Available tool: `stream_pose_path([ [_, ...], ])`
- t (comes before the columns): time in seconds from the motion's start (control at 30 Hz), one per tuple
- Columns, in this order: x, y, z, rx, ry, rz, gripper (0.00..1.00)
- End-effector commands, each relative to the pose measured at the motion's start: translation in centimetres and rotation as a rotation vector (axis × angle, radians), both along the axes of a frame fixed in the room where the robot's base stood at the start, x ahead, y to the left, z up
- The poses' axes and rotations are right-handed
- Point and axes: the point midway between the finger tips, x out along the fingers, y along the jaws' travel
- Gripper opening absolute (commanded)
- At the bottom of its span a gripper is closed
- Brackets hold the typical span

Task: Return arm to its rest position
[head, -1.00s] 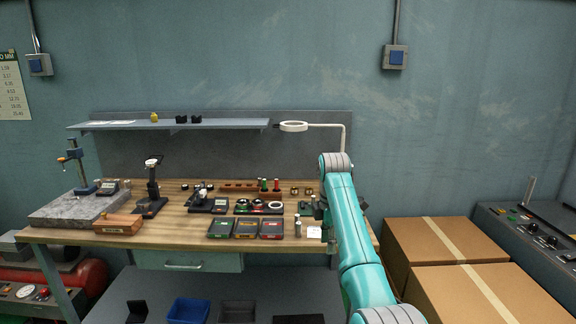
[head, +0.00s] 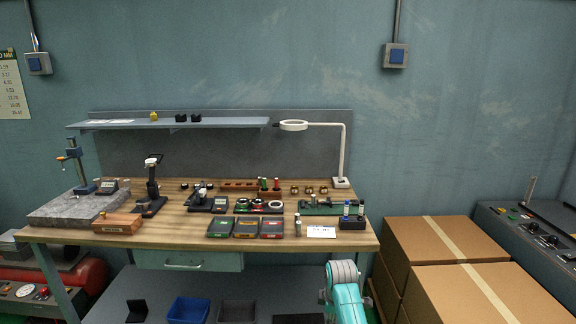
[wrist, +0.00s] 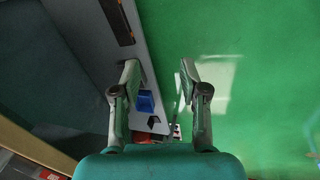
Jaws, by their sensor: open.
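My arm (head: 345,293) shows in the head view at the bottom, right of centre, below the front edge of the workbench (head: 190,262). In that view my gripper is out of sight. In the wrist view my gripper (wrist: 158,68) has its two fingers spread well apart, with nothing between them. Beyond the fingers are green floor (wrist: 262,60) and a grey shelf edge with a blue bin (wrist: 145,102).
The bench top holds gauges, a granite plate (head: 85,207), several small cases and a black block (head: 352,222) at its right end. Cardboard boxes (head: 440,238) stand right of the bench. Bins (head: 187,310) sit on the lower shelf.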

Motion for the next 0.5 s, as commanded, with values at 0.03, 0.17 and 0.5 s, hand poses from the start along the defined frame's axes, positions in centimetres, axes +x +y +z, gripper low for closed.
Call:
stream_pose_path([
  [0.03, -1.3, -0.2, -2.3, 0.008, -0.016, -0.027, 0.44],
  [0.17, -3.9, -0.7, -6.6, 0.035, -0.072, -0.104, 0.44],
  [0.5, -12.7, -1.9, -15.1, 0.123, -0.217, -0.293, 0.44],
])
